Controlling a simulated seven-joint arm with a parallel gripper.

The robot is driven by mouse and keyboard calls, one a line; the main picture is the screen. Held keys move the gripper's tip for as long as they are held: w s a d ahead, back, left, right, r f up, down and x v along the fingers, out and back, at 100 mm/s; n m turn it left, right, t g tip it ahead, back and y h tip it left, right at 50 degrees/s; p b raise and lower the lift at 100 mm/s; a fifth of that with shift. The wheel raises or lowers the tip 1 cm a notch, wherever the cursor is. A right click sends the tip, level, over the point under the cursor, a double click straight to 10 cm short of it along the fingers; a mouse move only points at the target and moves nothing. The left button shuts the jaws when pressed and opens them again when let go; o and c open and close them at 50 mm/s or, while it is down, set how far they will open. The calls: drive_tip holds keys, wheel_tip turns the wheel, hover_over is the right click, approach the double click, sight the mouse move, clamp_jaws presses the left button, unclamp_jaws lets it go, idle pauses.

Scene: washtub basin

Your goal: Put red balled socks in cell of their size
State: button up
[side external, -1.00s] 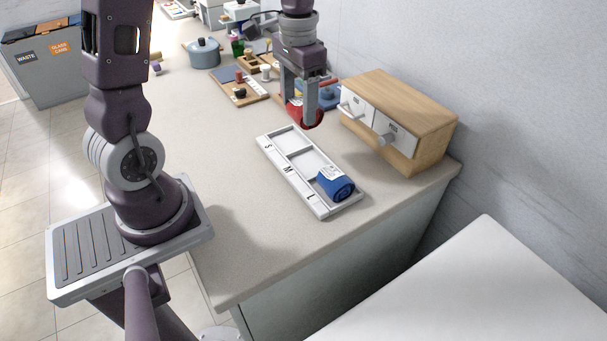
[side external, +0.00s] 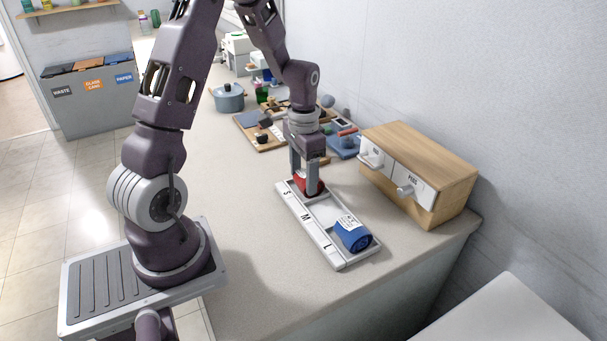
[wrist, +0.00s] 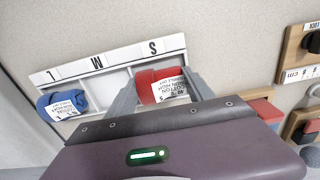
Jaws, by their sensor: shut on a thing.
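The red balled socks (wrist: 160,84) sit between the fingers of my gripper (side external: 306,184), which is shut on them. They are at the S cell of the white tray (side external: 318,244), seen in both views. A white paper label on the socks faces the wrist camera; its size mark is hard to read. In the side view the fingers hide part of the socks, and I cannot tell whether they touch the cell floor. The tray has cells marked S, M and L. Blue balled socks (side external: 352,234) with a white label lie in the L cell. The M cell is empty.
A wooden cabinet with white drawer fronts (side external: 420,172) stands right of the tray. Wooden boards (side external: 258,130) with small items and a blue-grey pot (side external: 228,98) are farther back. The counter left of the tray is clear.

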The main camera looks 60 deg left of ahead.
sight(304, 177)
drive_tip(key=o, duration=1.3)
drive_tip(key=shift+o, duration=0.2)
wheel_tip(304, 177, up, 11)
drive_tip(key=s+d+r+t, duration=0.2)
drive_tip(key=s+d+r, duration=0.3)
drive_tip(key=d+r, duration=0.35)
drive_tip(key=s+d+t, duration=0.3)
drive_tip(key=s+d, duration=0.5)
drive_tip(key=s, duration=0.4)
drive_tip(key=shift+d+r+t, duration=0.15)
drive_tip(key=shift+r+t, duration=0.15)
drive_tip(key=shift+r, duration=0.05)
